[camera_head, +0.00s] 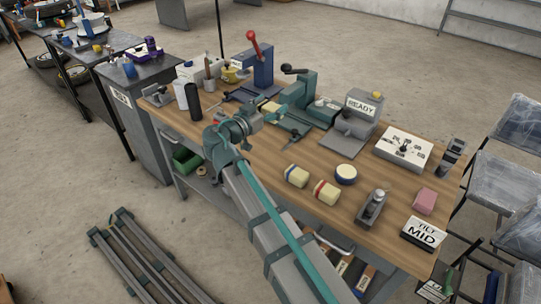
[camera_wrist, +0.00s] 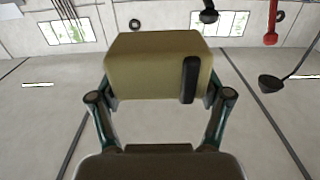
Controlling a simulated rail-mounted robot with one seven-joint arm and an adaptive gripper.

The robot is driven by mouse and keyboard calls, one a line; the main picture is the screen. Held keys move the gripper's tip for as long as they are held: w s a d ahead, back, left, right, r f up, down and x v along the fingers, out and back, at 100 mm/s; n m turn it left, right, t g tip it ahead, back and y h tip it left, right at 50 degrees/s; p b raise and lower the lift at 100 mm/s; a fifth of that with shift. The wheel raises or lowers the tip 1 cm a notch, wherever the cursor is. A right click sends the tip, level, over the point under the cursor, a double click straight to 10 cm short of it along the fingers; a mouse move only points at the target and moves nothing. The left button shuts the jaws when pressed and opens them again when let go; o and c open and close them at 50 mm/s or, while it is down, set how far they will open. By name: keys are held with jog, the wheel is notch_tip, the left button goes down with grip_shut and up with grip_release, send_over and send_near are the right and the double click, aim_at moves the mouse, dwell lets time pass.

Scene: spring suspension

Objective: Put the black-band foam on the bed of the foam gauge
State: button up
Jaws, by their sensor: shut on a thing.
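The black-band foam (camera_wrist: 150,65) is a cream block with a black strip near its right end in the wrist view. My gripper (camera_wrist: 158,90) is shut on it, one finger at each side. In the head view the foam (camera_head: 270,107) shows as a small pale block at my gripper (camera_head: 277,110), above the back-left part of the workbench; its band cannot be made out there. What appears to be the foam gauge (camera_head: 359,113) is a grey device with a READY sign. A flat grey plate, seemingly its bed (camera_head: 342,143), lies in front and looks bare.
A blue press (camera_head: 263,68) with a red lever and a teal device (camera_head: 299,95) with a black handle stand behind my gripper. Blue-band foam (camera_head: 297,175), red-band foam (camera_head: 327,192) and a round tin (camera_head: 345,174) lie nearer. A dial panel (camera_head: 404,148) is right.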

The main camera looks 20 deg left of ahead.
notch_tip(320, 180, down, 17)
jog(key=p, duration=0.3)
jog(key=shift+f, duration=0.15)
jog(key=shift+f+b, duration=0.55)
jog(key=shift+f, duration=1.2)
jog(key=shift+f+b, duration=0.15)
jog(key=shift+b, duration=0.2)
jog(key=o, duration=0.9)
jog(key=p, duration=0.3)
jog(key=shift+r, duration=0.3)
jog(key=b+v, duration=0.4)
jog(key=v, duration=0.6)
jog(key=shift+s+a+f, duration=0.3)
jog(key=shift+s+f, duration=0.05)
